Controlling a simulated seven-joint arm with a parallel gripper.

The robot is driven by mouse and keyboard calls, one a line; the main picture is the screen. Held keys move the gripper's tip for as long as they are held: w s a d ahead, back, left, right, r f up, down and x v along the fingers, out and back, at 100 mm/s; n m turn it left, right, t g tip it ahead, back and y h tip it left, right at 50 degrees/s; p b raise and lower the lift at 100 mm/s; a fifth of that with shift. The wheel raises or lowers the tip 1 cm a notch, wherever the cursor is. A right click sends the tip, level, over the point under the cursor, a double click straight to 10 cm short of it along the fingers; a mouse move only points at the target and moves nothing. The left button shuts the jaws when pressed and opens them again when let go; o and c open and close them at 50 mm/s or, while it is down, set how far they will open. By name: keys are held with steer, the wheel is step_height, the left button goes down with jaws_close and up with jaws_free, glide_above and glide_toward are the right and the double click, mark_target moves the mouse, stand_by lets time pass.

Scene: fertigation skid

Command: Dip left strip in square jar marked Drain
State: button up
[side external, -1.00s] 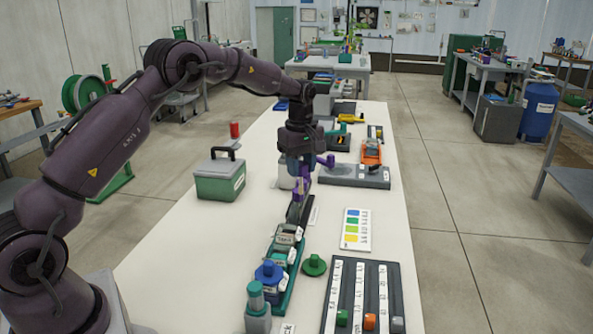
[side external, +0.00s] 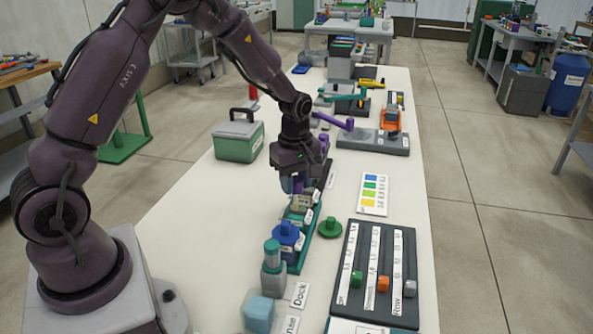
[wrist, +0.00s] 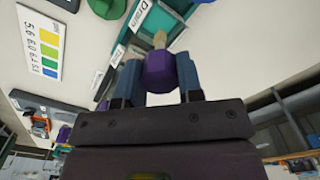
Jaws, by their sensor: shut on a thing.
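My gripper (wrist: 158,80) is shut on a purple strip holder (wrist: 160,72), with a pale tip extending beyond the fingers. In the wrist view the tip overlaps the edge of a teal-green square shape beside the label "Drain" (wrist: 149,13); whether it is inside the jar I cannot tell. In the side view my gripper (side external: 298,182) points down over the far part of the teal rack (side external: 304,252), and its fingers hide part of that end. A jar with a blue lid (side external: 287,235) stands nearer in the rack.
A green lid (side external: 329,228) lies right of the rack. A colour chart (side external: 373,194) and a dark slider board (side external: 350,310) lie further right. A teal-topped bottle (side external: 272,256) stands in front. A green box (side external: 238,137) stands left; a purple lever (side external: 335,121) is behind.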

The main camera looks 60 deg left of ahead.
mark_target(296, 209)
steer(key=shift+f, duration=2.9)
steer(key=shift+r, duration=0.15)
steer(key=shift+r, duration=4.1)
